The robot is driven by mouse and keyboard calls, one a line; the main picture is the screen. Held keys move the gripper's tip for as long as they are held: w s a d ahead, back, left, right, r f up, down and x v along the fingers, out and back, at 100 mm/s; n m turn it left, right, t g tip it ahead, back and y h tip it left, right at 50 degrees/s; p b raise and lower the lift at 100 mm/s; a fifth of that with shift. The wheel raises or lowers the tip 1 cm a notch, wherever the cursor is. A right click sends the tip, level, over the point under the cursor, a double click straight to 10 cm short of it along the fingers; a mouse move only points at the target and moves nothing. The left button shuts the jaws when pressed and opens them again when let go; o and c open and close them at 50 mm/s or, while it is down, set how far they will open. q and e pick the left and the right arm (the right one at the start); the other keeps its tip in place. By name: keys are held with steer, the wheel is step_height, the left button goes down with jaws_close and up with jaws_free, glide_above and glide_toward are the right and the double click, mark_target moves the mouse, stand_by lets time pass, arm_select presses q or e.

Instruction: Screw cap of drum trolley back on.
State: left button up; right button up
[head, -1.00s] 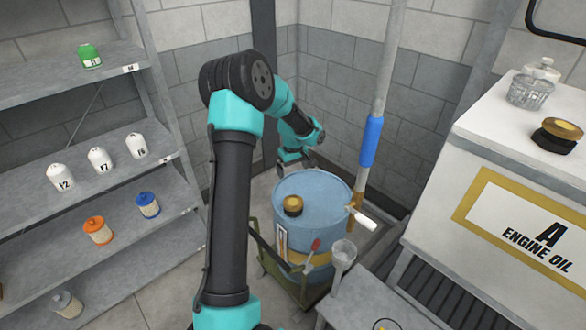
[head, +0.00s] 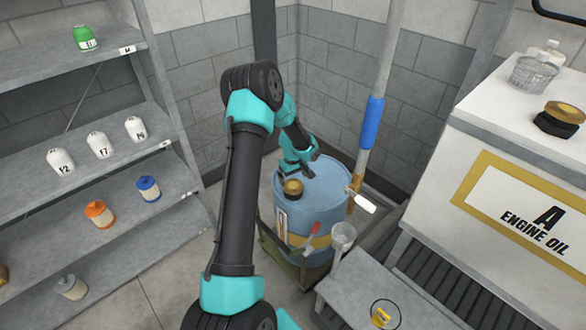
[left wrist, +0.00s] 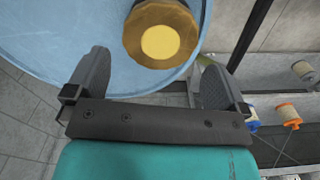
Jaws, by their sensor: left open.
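A blue drum (head: 322,195) stands on a dark green trolley (head: 296,262) in the corner. A brass-coloured cap (head: 293,187) with a dark lower part is on the near left side of the drum's top. I cannot tell whether it is threaded on or only resting. My left gripper (head: 303,166) is low over the drum top, just behind the cap; its fingers are hard to make out there. In the left wrist view the gripper (left wrist: 155,62) is open and empty. The cap (left wrist: 161,36) lies ahead between the finger lines, apart from both fingers. My right gripper is not in view.
The engine oil cabinet (head: 520,200) is at right with another dark-and-brass cap (head: 560,118). Shelves (head: 95,240) hold bottles at left.

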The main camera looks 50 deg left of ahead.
mark_target(294, 184)
arm_select(q)
steer(key=shift+f, duration=2.2)
steer(key=c, duration=0.7)
steer(key=shift+m, duration=2.6)
steer(key=shift+m, duration=0.7)
steer(key=m, duration=0.3)
steer(key=shift+w+d+m, duration=0.1)
steer(key=shift+m, duration=0.3)
